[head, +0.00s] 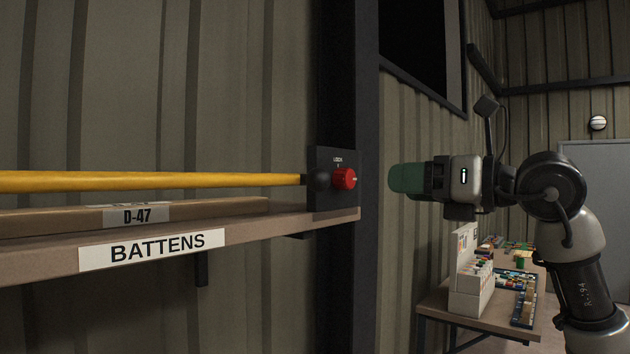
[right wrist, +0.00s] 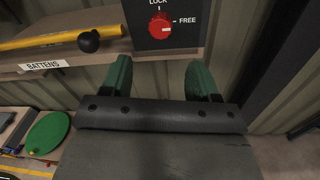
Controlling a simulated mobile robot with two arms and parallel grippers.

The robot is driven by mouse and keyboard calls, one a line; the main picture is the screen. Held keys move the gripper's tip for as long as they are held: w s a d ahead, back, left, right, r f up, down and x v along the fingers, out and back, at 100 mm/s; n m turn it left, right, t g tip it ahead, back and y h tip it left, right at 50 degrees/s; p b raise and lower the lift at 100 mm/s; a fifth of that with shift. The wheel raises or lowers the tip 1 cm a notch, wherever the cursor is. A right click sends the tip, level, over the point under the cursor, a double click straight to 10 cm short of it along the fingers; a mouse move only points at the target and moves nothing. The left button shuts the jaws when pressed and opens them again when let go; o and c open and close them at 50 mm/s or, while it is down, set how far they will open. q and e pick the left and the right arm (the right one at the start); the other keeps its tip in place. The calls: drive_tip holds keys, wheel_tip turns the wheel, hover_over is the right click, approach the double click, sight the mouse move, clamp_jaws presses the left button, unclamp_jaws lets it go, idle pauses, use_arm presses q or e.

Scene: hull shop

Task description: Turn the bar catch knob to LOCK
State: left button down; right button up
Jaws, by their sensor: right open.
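The red bar catch knob (head: 344,179) sits on a dark plate (head: 322,157) at the right end of the shelf. In the right wrist view the knob (right wrist: 159,26) has LOCK printed above it and FREE to its right. Its white mark is on the right side, toward FREE. A yellow bar (head: 150,181) runs from the left to the plate, with a black ball (right wrist: 88,41) near its end. My right gripper (head: 397,178) has green fingers and is to the right of the knob, apart from it. In the wrist view its fingers (right wrist: 159,66) are spread and empty.
The shelf (head: 260,233), labelled BATTENS, holds a long piece marked D-47 (head: 137,215) below the bar. A dark post (head: 350,100) stands behind the plate. A bench (head: 433,300) with a white bin rack and small parts is at lower right.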

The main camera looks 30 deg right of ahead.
sight(352, 179)
drive_tip(key=p+x, duration=0.1)
drive_tip(key=x, duration=0.1)
drive_tip(key=r+p+x, duration=0.1)
drive_tip(key=p+x, duration=0.1)
drive_tip(key=x, duration=0.1)
drive_tip(key=p+x, duration=0.1)
drive_tip(key=x, duration=0.2)
drive_tip(key=shift+w, duration=0.2)
drive_tip(key=shift+w+a+f, duration=0.15)
drive_tip(key=shift+w+a, duration=0.15)
drive_tip(key=shift+w, duration=0.3)
drive_tip(key=shift+c, duration=0.2)
drive_tip(key=c, duration=0.9)
use_arm(q)
drive_tip(key=r, duration=0.4)
drive_tip(key=shift+s+d+r, duration=0.15)
drive_tip(key=shift+s+r, duration=0.15)
drive_tip(key=shift+s, duration=0.05)
